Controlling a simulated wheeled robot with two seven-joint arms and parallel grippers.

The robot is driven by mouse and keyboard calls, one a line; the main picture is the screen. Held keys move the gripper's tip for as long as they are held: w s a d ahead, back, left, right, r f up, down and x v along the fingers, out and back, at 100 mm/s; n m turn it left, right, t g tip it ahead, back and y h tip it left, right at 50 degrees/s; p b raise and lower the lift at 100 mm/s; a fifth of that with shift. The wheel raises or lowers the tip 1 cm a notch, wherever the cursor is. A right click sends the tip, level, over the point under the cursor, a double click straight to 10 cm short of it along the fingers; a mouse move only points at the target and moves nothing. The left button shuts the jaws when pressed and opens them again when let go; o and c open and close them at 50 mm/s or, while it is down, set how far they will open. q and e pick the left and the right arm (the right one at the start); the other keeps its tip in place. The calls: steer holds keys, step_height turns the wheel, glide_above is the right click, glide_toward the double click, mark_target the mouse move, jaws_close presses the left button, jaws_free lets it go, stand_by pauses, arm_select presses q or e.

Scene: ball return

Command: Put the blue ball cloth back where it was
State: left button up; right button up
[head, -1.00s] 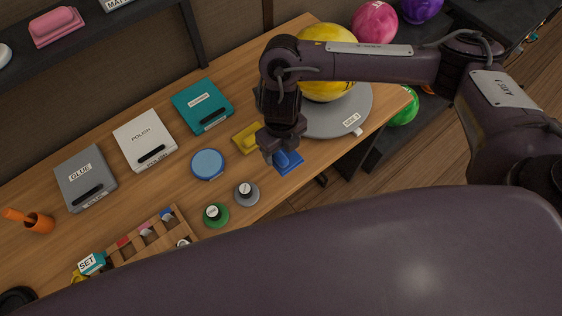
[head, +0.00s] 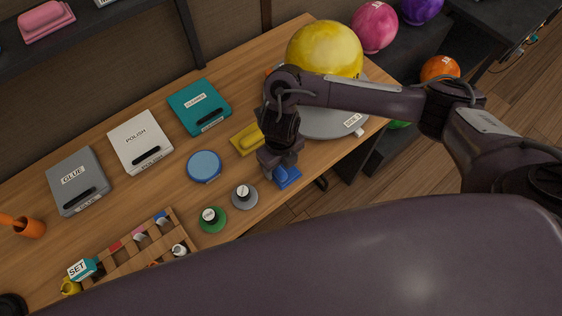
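A blue cloth-like pad (head: 290,178) lies at the front edge of the wooden table, partly hidden by my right gripper. My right gripper (head: 274,179) points down right over it, with its fingertips at the pad's left side. I cannot tell whether the fingers are closed on it. A similar yellow pad (head: 246,140) lies just behind and to the left. A yellow ball (head: 325,50) rests on a grey round stand (head: 335,124) behind my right forearm. My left gripper is not in view.
Teal (head: 199,106), white (head: 140,141) and grey (head: 78,180) labelled boxes line the table's back. A blue disc (head: 204,167), grey (head: 243,196) and green (head: 212,219) knobbed discs and a wooden rack (head: 130,262) stand nearer. A pink pad (head: 46,22) sits on the shelf.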

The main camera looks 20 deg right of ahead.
steer(key=o, duration=0.4)
steer(key=shift+r, duration=0.25)
steer(key=shift+r+p, duration=1.65)
steer(key=shift+r, duration=4.25)
